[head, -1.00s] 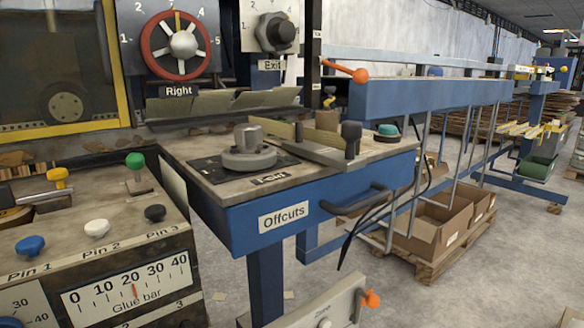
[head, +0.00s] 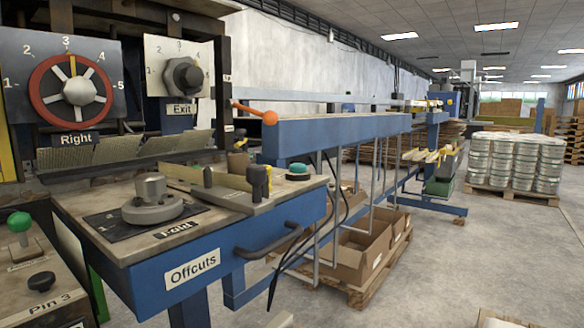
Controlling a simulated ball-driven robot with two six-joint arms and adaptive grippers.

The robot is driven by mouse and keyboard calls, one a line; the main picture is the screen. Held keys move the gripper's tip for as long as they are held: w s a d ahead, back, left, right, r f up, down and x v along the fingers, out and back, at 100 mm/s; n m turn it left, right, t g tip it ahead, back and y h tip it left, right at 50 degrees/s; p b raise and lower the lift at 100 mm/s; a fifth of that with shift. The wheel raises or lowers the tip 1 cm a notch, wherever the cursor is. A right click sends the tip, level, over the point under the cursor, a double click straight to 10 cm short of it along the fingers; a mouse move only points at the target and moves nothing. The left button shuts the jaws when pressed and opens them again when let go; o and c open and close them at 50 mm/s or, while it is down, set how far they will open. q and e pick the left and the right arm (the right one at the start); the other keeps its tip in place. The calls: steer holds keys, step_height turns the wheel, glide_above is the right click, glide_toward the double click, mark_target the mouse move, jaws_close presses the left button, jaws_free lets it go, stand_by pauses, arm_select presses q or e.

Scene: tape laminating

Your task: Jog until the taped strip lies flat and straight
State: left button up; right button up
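No taped strip can be made out in the head view. The machine shows a red handwheel labelled Right (head: 80,91) and a dark knob labelled Exit (head: 183,77), each on a numbered dial. A grey round knob (head: 152,202) sits on a dark numbered plate on the blue Offcuts table (head: 190,269). A teal button (head: 299,172) stands at the table's far right corner. A green knob (head: 19,222) and a black Pin 3 knob (head: 41,281) are on the panel at lower left. Neither gripper is in view.
An orange-tipped lever (head: 268,117) sticks out above the blue outfeed beam (head: 340,135). Cardboard boxes (head: 355,252) on a pallet stand beneath it. The concrete floor (head: 430,265) on the right is largely clear.

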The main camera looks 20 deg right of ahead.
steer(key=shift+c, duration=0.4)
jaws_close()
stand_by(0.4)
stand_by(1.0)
